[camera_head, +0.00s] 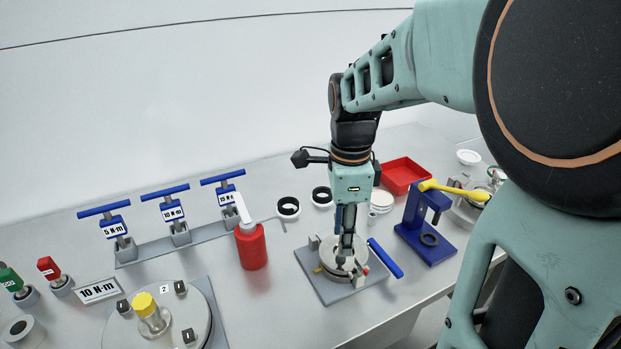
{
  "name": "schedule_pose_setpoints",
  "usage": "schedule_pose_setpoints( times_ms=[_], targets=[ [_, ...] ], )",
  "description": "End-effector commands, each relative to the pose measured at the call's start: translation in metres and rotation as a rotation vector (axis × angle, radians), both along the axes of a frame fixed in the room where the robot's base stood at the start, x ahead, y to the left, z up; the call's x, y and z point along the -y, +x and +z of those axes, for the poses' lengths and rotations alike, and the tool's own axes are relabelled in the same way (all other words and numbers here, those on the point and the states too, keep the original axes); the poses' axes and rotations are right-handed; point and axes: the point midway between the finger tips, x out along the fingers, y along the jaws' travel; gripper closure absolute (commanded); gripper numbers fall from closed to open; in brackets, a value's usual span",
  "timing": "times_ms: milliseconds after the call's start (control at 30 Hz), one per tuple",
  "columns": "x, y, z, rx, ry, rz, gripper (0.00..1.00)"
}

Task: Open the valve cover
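The likely valve is a round grey metal unit (330,262) on a grey square plate (343,292) near the table's front edge. The fingers look close together. Whether they touch or hold anything is too small to tell.
A red bottle (252,247) stands left of the unit, and a blue stand (428,236) with a yellow handle (455,190) stands right. Blue T-handles (163,191) line the back left. A red tray (405,175) lies behind. A round plate with a yellow-capped part (146,306) is front left.

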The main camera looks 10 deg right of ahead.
Motion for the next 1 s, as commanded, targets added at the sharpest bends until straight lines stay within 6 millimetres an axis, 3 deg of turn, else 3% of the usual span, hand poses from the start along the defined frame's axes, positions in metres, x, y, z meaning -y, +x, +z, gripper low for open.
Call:
schedule_pose_setpoints(
  times_ms=[100,300,700,1000],
  targets=[
    [0.0,-0.001,-0.024,-0.004,0.0,0.0,0.67],
    [0.0,0.0,-0.049,-0.001,-0.001,0.002,0.67],
    [0.0,0.0,-0.058,0.002,0.0,0.002,0.67],
    [0.0,0.0,-0.057,0.002,-0.001,0.002,0.99]
  ],
)
